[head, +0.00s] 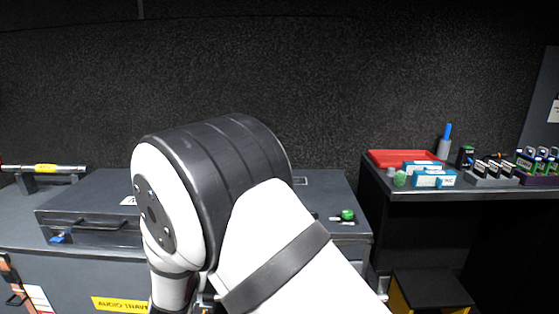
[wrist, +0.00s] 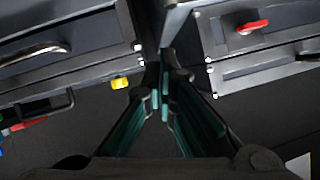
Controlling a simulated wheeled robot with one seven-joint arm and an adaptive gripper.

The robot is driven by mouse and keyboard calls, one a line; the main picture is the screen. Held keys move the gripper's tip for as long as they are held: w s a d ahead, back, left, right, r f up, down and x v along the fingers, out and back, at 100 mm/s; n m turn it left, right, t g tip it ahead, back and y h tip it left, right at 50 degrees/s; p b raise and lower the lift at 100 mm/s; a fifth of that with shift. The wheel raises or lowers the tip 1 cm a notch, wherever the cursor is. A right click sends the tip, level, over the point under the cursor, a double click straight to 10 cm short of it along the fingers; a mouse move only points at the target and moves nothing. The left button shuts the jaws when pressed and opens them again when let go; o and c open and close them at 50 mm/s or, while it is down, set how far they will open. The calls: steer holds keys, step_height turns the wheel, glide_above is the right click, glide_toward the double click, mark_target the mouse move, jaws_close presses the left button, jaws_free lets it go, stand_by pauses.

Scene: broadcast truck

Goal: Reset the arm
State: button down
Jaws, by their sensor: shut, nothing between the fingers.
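My white and dark grey arm fills the middle of the head view and hides much of the grey cases behind it. My gripper (wrist: 161,100) shows in the wrist view with its teal-lined fingers together and nothing between them. It points at the dark floor and the fronts of grey cases. Its fingertips are hidden behind my arm in the head view. I cannot tell how far the fingertips are from the cases.
A grey case (head: 90,227) with a handle stands at the left. A green knob (head: 347,214) sits right of my arm. The right-hand desk holds a red tray (head: 403,158), blue-and-white boxes (head: 434,178) and a blue pen in a cup (head: 444,147). A red latch (wrist: 252,27) shows in the wrist view.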

steer(key=d+r+g+y+p, duration=0.1)
steer(key=d+r, duration=0.3)
steer(key=r, duration=0.4)
steer(key=d+r+g+y+p, duration=0.1)
steer(key=d+r, duration=0.4)
steer(key=r, duration=0.2)
steer(key=s+d+r+n+g+p, duration=0.2)
steer(key=s+d+r, duration=0.7)
steer(key=d+r, duration=0.15)
steer(key=s+d+r+g+h+p, duration=0.2)
steer(key=s+d, duration=0.9)
steer(key=s, duration=0.3)
steer(key=s+d+r+g+h+p, duration=0.2)
steer(key=s+d, duration=0.9)
steer(key=s, duration=0.4)
steer(key=shift+s+d+r+m+g, duration=0.15)
steer(key=shift+s+d+m+g, duration=0.1)
steer(key=shift+s+m+g, duration=0.05)
steer(key=shift+a, duration=0.1)
